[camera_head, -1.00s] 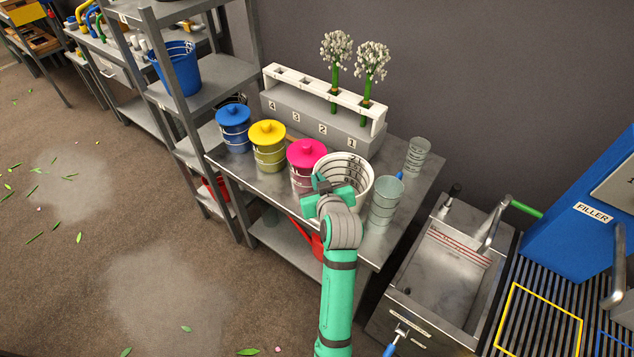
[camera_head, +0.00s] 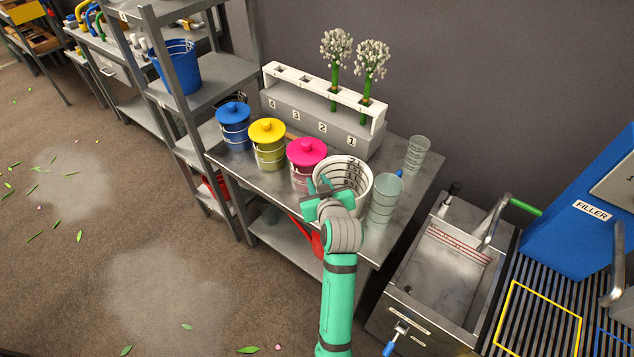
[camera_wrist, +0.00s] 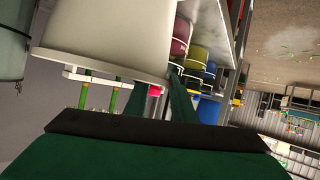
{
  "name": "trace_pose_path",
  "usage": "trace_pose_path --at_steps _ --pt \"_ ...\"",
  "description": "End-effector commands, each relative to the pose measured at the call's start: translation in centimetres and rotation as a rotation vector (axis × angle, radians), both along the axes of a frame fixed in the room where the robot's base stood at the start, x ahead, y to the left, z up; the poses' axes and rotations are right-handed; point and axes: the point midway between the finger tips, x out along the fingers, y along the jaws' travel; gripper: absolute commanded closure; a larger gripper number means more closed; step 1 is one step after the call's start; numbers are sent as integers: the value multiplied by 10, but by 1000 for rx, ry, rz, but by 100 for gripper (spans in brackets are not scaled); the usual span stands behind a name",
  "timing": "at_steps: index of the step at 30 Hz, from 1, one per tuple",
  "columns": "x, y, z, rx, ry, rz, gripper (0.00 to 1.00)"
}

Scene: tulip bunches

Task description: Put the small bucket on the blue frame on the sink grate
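A white bucket (camera_head: 357,177) with dark marks inside stands on the metal bench, at its right part. It fills the upper left of the wrist view (camera_wrist: 110,45). My green gripper (camera_head: 331,198) is at the near left side of this bucket. The slatted grate (camera_head: 520,300) is at the lower right. Only a bit of the blue frame (camera_head: 600,338) shows at the right edge of the head view.
Pink (camera_head: 306,158), yellow (camera_head: 268,145) and blue (camera_head: 234,128) lidded containers stand left of the bucket. Clear cups (camera_head: 384,200) stand right of it. A flower rack (camera_head: 318,125) is behind. The sink basin (camera_head: 445,265) and yellow frame (camera_head: 540,322) lie right.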

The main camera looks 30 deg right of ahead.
Motion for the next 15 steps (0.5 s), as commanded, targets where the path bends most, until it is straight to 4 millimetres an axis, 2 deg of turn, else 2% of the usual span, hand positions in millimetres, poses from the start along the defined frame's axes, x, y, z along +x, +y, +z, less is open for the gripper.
trace_pose_path --at_steps 15 --pt "-79 29 38 0 0 2 77"
